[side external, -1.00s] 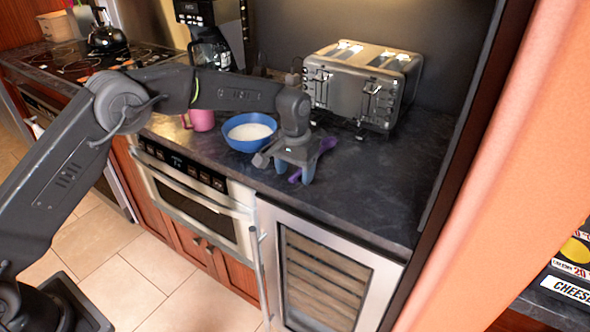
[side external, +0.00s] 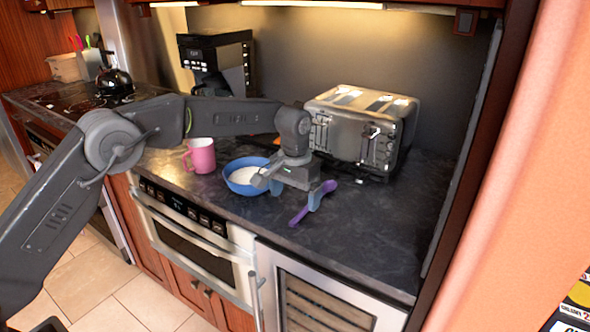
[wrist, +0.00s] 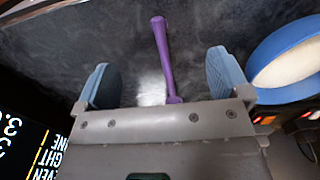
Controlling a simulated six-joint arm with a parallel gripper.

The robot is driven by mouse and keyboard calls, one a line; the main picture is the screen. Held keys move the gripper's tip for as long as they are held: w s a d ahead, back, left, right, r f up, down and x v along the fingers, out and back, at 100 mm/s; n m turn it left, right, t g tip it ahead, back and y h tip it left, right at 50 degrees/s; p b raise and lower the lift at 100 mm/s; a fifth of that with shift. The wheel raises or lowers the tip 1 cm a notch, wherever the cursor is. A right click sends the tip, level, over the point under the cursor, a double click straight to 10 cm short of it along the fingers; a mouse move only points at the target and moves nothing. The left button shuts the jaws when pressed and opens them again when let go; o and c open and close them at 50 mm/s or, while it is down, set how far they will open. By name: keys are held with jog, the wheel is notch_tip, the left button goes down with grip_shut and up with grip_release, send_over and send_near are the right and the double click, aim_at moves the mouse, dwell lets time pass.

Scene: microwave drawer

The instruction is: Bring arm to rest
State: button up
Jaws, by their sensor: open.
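My gripper (side external: 297,192) is open above the dark counter, with the blue bowl to its left and the toaster behind it to the right. A purple utensil (side external: 302,215) lies on the counter beneath the gripper. In the wrist view the two blue-grey fingers of my gripper (wrist: 165,78) are wide apart. The purple utensil (wrist: 160,45) shows between them, touching neither finger in the picture, and its near end is hidden by the gripper body.
A blue bowl (side external: 238,186) with white contents and a pink mug (side external: 201,155) stand left of the gripper. A silver toaster (side external: 355,128) stands behind. A coffee maker (side external: 215,65) is at the back left. The counter's front right is clear.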

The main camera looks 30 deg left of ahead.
jog(key=s+a+r+t, duration=0.15)
jog(key=s+r, duration=0.25)
jog(key=r, duration=0.4)
jog(key=s+a+r, duration=0.2)
jog(key=s+r, duration=0.2)
jog(key=r, duration=0.4)
jog(key=s+a+r+t, duration=0.1)
jog(key=s+a+t, duration=0.3)
jog(key=s, duration=1.4)
jog(key=s+a+f, duration=0.2)
jog(key=s+f, duration=0.3)
jog(key=s, duration=0.4)
jog(key=shift+s+a+f, duration=0.2)
jog(key=shift+a+f, duration=0.1)
jog(key=shift+f, duration=0.1)
